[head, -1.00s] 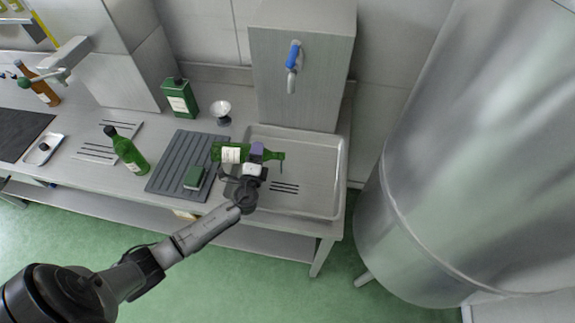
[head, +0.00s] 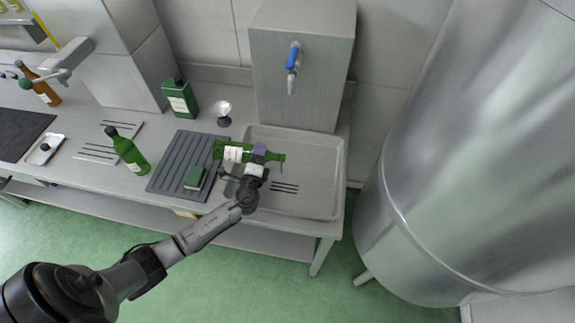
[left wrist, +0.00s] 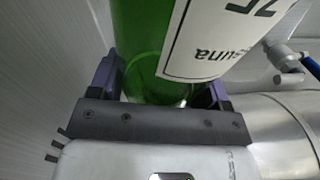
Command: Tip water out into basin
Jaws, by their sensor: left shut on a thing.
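My left gripper (head: 257,160) is shut on a green glass bottle (head: 234,153) with a white label. The bottle lies about level on its side, its neck pointing right, over the left part of the steel basin (head: 318,178). In the left wrist view the bottle (left wrist: 145,45) stands between the two purple fingers (left wrist: 160,88), with its label facing right. No water stream can be made out. My right gripper is not in view.
A dispenser with a blue-handled tap (head: 293,57) stands behind the basin. A large steel tank (head: 460,160) stands right.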

